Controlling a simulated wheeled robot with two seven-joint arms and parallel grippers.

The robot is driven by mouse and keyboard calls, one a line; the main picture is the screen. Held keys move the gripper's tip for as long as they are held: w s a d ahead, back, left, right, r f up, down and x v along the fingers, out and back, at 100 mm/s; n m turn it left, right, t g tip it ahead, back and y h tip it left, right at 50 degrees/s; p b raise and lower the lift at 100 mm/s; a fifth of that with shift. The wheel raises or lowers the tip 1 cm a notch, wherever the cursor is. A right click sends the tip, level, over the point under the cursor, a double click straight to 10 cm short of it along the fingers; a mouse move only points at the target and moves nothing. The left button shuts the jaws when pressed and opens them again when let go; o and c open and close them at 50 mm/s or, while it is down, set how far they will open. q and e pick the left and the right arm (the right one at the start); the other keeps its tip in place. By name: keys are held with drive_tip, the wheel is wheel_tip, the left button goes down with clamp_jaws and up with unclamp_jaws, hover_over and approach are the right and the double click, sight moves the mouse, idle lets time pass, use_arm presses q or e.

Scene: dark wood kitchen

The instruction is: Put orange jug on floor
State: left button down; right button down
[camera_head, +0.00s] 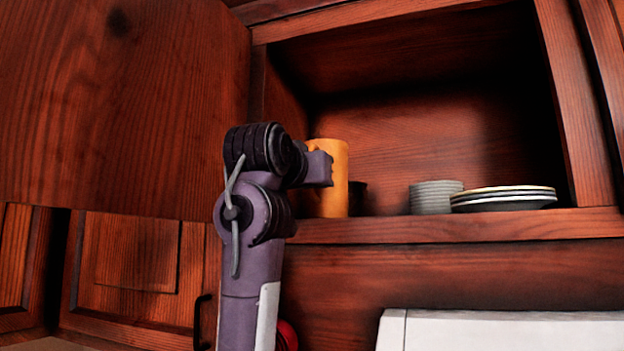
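The orange jug (335,175) stands upright on the floor of the open upper cupboard, near its left side. My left arm rises from the bottom, left of the middle, and bends towards the jug. The end of this arm, with the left gripper (319,168), overlaps the jug's left part in the picture. The fingers cannot be made out, so I cannot tell whether they touch the jug or how far they are open. My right gripper is not in view.
A stack of small grey dishes (432,197) and a stack of plates (503,198) stand right of the jug. A dark object (357,197) is partly hidden behind it. The cupboard door (120,100) hangs open at left. A white appliance (500,330) is below right.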

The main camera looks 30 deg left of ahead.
use_arm(q)
drive_tip(key=shift+f, duration=0.2)
drive_tip(key=c, duration=1.5)
unclamp_jaws()
drive_tip(key=shift+r, duration=0.25)
